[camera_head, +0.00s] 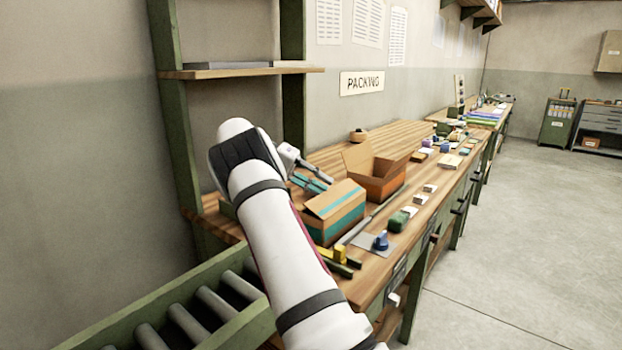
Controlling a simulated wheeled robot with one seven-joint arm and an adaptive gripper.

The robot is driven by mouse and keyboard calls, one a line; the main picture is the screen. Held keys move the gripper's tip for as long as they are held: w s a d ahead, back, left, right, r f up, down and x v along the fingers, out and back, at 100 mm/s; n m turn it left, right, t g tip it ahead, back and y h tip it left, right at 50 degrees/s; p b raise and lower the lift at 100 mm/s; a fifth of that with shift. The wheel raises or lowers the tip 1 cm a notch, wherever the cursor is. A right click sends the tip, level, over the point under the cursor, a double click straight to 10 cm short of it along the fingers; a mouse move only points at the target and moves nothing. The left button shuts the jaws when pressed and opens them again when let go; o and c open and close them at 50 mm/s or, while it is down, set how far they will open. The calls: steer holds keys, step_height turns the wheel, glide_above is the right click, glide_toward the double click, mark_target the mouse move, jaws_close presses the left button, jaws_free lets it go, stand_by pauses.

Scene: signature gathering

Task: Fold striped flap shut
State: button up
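A cardboard box with a teal stripe (338,219) stands on the bench just right of my arm. Its top looks mostly covered by a tan panel (333,197), and my arm hides its left end. Teal-striped pieces (309,184) show behind the box, below my gripper; I cannot tell whether they are a flap of it. My gripper (321,172) is small in view, above and behind the box, pointing right and down. It seems apart from the box, and its fingers are too small to tell open from shut.
An open orange-brown box (381,184) with raised flaps stands just behind the striped box. Small coloured items, including a blue one (381,241), lie along the bench's front edge. A roller conveyor (185,318) is at lower left. Bare bench (402,137) shows farther back.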

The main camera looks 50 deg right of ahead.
steer(key=shift+v, duration=1.95)
steer(key=shift+r, duration=0.15)
steer(key=s+a+r+n+t+y+p, duration=0.25)
steer(key=s+a+r+n+t, duration=0.2)
steer(key=s+a+r, duration=0.35)
steer(key=s+a+r+n+t+y+p, duration=0.1)
steer(key=s+a+r+n+t+p, duration=0.35)
steer(key=a+r, duration=0.4)
steer(key=s+a+f+n+t+y+p, duration=0.1)
steer(key=s+a+f+n+t+p, duration=0.1)
steer(key=s+a, duration=0.8)
steer(key=s+a+f+n+t+y+p, duration=0.1)
steer(key=s+a+f+n+t+p, duration=0.1)
steer(key=s+a, duration=0.9)
steer(key=shift+a+f+n+t+y, duration=0.35)
steer(key=shift+f+n+t, duration=0.35)
steer(key=shift+t, duration=0.3)
